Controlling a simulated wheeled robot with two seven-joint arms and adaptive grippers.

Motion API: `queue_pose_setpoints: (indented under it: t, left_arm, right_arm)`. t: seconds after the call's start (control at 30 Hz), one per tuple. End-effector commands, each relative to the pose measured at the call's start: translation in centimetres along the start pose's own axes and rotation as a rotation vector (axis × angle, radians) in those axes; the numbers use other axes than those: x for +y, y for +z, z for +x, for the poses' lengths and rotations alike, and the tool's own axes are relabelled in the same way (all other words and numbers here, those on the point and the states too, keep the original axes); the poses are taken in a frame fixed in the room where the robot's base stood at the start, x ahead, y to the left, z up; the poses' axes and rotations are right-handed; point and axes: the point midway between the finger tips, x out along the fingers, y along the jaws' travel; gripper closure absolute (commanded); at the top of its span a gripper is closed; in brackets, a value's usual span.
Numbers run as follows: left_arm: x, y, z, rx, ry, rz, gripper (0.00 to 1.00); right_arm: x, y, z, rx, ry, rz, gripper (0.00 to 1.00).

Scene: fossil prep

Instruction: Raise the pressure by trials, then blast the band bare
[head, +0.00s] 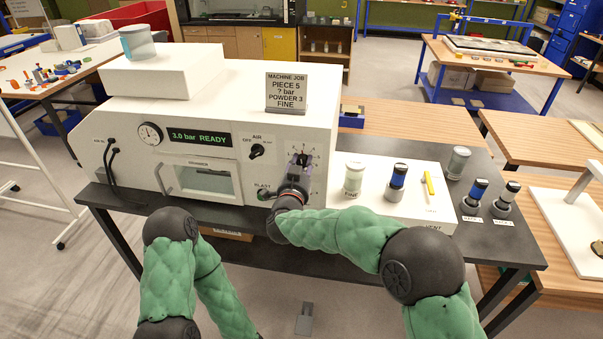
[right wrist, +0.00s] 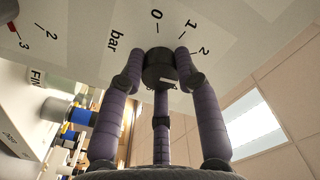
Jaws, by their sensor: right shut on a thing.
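The white blasting machine (head: 300,95) stands on the dark bench. Its green display (head: 201,140) reads 3.0 bar READY, beside a round gauge (head: 150,134). My right gripper (head: 300,168) is at the pressure dial on the front. In the right wrist view its purple fingers (right wrist: 160,75) are shut around the black knob (right wrist: 158,60), with scale numbers and "bar" printed around it. The AIR switch (head: 257,151) and the BLAST button (head: 264,194) are left of the dial. The chamber window (head: 207,182) is closed; I cannot make out a piece inside. My left gripper is out of view.
A job sign (head: 287,92) reads piece 5, ? bar, powder 3, fine. A pale jar (head: 353,178), a blue-banded jar (head: 397,180) and a yellow tool (head: 428,184) are on the white surface at right. Capped jars (head: 472,196) stand farther right. Floor in front is mostly clear.

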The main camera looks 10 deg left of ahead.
Motion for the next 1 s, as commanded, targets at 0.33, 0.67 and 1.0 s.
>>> queue_pose_setpoints:
  t: [0.33,0.67,1.0]
  left_arm:
    - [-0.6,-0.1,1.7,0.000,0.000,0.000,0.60]
    - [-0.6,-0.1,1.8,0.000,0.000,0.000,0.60]
    - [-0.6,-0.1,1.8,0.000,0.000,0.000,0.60]
  right_arm:
    - [0.0,-0.2,0.1,0.004,0.000,0.127,1.00]
    - [0.0,-0.3,0.1,0.004,0.000,0.143,1.00]
    - [0.0,-0.2,0.1,0.003,0.000,0.141,0.43]
